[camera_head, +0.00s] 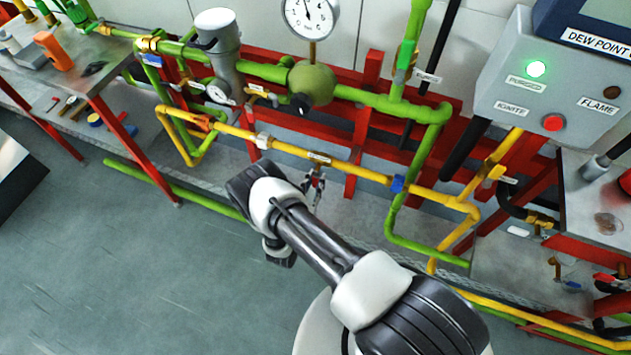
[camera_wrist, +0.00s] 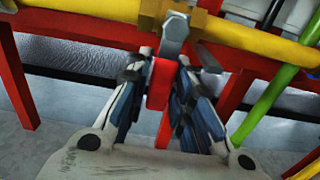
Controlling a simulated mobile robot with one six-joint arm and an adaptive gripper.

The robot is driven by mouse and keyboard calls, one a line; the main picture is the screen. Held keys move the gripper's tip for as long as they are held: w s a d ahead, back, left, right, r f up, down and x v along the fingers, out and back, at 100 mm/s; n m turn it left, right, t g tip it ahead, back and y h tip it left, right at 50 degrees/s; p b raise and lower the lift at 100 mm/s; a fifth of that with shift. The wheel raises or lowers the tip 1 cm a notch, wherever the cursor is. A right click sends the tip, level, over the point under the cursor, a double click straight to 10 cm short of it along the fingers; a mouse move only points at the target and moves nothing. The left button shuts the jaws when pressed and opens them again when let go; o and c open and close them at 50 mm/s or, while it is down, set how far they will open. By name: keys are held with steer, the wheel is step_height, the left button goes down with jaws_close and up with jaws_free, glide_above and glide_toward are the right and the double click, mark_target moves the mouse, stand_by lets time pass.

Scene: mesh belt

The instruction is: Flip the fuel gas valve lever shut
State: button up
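The fuel gas valve (camera_wrist: 182,14) is a brass body on a yellow pipe (camera_wrist: 255,38) in the wrist view. Its lever (camera_wrist: 160,84), a grey metal arm with a red grip, hangs down across the pipe. My gripper (camera_wrist: 170,75) is open, with one finger on each side of the lever. The left finger is close to the red grip; a gap shows on the right. I cannot tell whether either finger touches it. In the head view my gripper (camera_head: 316,184) is just below the yellow pipe (camera_head: 345,166), and my arm partly hides that area.
A red frame (camera_head: 352,150) stands behind the pipes. Green pipes (camera_head: 425,245) run close by. A control box (camera_head: 545,90) with a lit green lamp is at right. Floor at left (camera_head: 110,240) is clear.

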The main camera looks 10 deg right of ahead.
steer(key=o, duration=0.3)
steer(key=v, duration=1.2)
stand_by(0.4)
